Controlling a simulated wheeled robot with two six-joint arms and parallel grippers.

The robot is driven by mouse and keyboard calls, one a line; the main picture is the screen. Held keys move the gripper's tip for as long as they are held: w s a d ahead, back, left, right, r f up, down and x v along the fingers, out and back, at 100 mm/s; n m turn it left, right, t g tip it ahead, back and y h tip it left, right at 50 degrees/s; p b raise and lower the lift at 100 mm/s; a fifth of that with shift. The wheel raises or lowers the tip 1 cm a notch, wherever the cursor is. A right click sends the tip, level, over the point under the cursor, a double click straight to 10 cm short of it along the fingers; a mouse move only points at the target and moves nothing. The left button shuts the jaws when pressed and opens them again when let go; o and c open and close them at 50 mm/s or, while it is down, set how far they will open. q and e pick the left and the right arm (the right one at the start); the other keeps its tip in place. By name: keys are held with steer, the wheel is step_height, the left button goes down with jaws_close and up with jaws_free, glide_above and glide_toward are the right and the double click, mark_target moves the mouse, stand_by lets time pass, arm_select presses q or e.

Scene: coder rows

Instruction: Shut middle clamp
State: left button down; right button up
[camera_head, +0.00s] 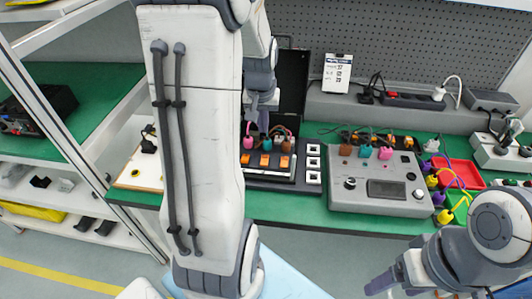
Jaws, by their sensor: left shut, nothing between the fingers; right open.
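A dark fixture (268,178) on the green bench carries a row of orange clamp levers. The middle clamp (265,160) sits between a left one (246,159) and a right one (284,162). Pink, teal and brown plugs stand just behind the row. Whether each clamp is open or shut is too small to tell. My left gripper (262,102) points down, shut and empty, above and behind the row near the plugs. My large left arm link hides the fixture's left side. My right gripper (380,284) is open and empty at the lower right, in front of the bench.
A grey control box (380,190) with a screen and knobs stands right of the fixture. A red tray (461,174) and coloured plugs lie further right. A power strip (413,101) and white sign (337,73) are at the back. A shelf rack (70,120) is at left.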

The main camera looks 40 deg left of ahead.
mark_target(265, 156)
arm_select(q)
steer(key=x, duration=1.4)
steer(key=shift+d, duration=0.1)
